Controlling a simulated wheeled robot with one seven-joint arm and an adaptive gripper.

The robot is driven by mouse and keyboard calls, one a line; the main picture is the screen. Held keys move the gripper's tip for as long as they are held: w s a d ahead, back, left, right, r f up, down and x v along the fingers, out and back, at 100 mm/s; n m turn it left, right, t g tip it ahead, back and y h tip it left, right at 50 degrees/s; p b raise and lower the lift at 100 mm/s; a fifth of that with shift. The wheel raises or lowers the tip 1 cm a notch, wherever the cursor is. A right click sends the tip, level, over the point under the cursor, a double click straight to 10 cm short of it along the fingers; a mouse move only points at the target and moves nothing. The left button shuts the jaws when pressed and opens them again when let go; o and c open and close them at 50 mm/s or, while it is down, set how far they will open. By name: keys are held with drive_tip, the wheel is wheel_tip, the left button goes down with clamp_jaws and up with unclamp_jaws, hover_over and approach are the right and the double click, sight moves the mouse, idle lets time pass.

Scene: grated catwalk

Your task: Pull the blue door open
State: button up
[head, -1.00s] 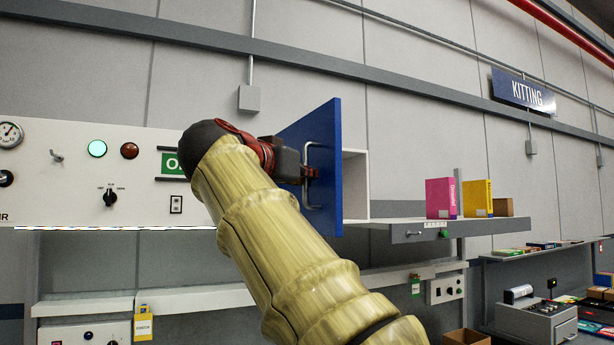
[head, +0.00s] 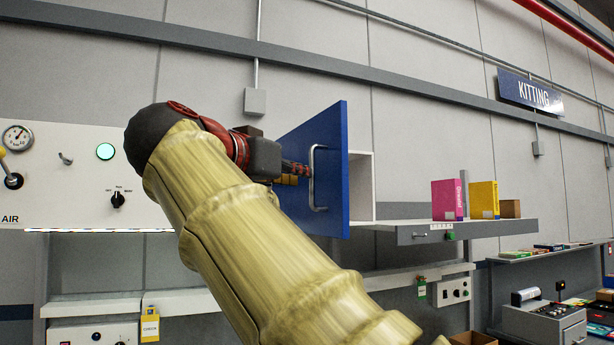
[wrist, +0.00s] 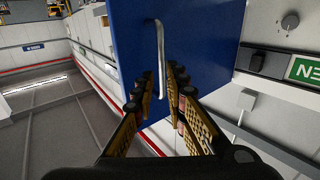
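The blue door (head: 333,170) stands swung out from a white cabinet box (head: 361,185), whose interior is partly hidden behind it. A silver bar handle (head: 313,192) is on the door's face; it also shows in the wrist view (wrist: 160,50). My gripper (head: 300,168) is just left of the handle in the head view, its tips close to it. In the wrist view my gripper's fingers (wrist: 162,85) are apart, with the handle's lower end showing between them. The fingers do not look closed on it; whether they touch it I cannot tell.
A white control panel (head: 75,180) with gauge and switches is left of the door. A pipe box (head: 255,101) is on the wall.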

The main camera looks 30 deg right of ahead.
drive_tip(key=shift+v, duration=2.15)
